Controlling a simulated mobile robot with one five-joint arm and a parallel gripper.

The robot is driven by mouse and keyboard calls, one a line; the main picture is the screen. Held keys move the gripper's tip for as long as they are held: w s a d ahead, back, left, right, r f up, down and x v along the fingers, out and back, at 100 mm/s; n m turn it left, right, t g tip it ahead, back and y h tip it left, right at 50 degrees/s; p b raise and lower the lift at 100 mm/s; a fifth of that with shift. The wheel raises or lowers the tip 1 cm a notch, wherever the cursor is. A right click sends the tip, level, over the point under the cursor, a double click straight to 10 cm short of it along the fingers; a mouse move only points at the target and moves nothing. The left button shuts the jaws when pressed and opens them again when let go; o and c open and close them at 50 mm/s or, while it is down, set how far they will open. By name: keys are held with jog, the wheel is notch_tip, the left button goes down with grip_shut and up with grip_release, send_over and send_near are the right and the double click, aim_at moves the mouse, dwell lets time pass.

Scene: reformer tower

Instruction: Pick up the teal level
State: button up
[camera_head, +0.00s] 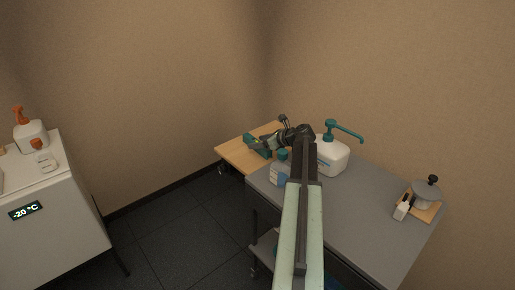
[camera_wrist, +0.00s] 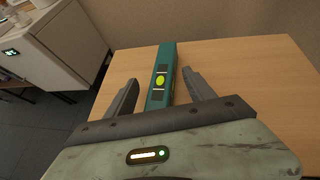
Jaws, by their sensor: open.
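The teal level (camera_wrist: 163,74) lies on the wooden board in the wrist view, a long teal bar with a yellow-green vial. My gripper (camera_wrist: 160,88) is open, one dark finger on each side of the level, with gaps on both sides. The level's near end is hidden behind the gripper body. In the head view the level (camera_head: 254,146) lies on the wooden board at the left end of the table. My gripper (camera_head: 256,144) reaches over it there. I cannot tell how high the fingers are above the board.
A white pump bottle (camera_head: 332,157) with a teal nozzle stands right of my arm on the grey table (camera_head: 355,225). A small teal-capped container (camera_head: 281,173) stands beside the arm. A grey-lidded pot (camera_head: 427,195) stands far right. A white freezer (camera_head: 50,225) is at left.

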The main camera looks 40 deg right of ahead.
grip_shut()
jog(key=shift+r, duration=0.1)
notch_tip(320, 180, up, 10)
jog(key=p, duration=1)
